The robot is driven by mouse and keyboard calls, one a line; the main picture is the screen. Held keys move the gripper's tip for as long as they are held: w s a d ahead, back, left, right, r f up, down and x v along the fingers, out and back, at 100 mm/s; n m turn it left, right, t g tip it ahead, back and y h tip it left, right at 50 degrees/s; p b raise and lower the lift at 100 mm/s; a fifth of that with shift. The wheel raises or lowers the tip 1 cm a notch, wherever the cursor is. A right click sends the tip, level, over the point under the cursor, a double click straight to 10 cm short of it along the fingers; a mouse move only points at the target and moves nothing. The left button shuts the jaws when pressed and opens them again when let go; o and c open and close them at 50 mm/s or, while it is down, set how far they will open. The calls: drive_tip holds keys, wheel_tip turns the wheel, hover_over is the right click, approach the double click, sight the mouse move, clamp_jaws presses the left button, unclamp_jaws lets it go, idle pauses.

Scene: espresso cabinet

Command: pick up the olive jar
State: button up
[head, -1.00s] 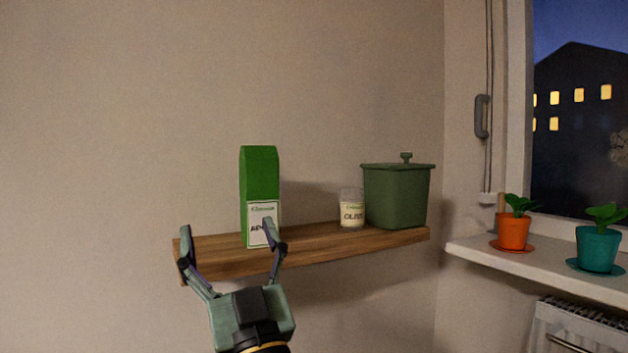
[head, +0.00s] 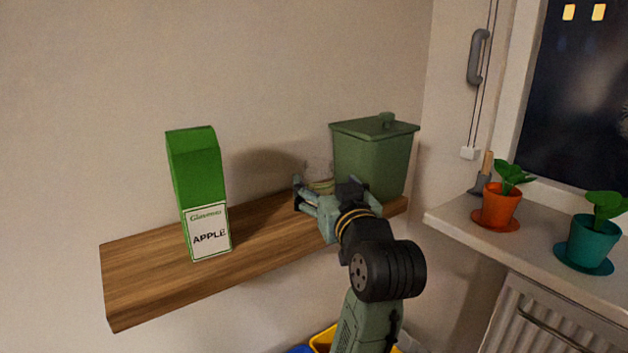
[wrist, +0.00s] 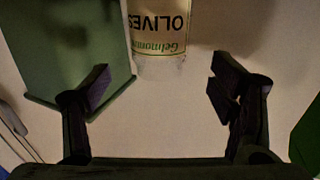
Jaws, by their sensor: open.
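The olive jar (wrist: 159,28) is a glass jar with a pale label reading "OLIVES". In the wrist view it is upside down at the top middle, ahead of and between the fingers, apart from both. In the head view the jar (head: 318,172) is mostly hidden behind my gripper, with only its faint upper part showing. My gripper (head: 322,192) is open and empty at the shelf, right in front of the jar. In the wrist view its two fingers (wrist: 160,88) are spread wide.
A green lidded bin (head: 372,160) stands on the wooden shelf (head: 150,272) close to the jar's right. A green apple carton (head: 198,185) stands to the left, with bare shelf between. An orange pot (head: 499,207) and a teal pot (head: 589,243) stand on the windowsill.

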sight(318, 173)
drive_tip(key=p+x, duration=0.1)
drive_tip(key=x, duration=0.5)
drive_tip(key=shift+w+a+p, duration=0.1)
drive_tip(key=shift+w+p, duration=0.2)
drive_tip(key=shift+p, duration=0.1)
drive_tip(key=shift+c, duration=0.3)
drive_tip(key=c, duration=1.3)
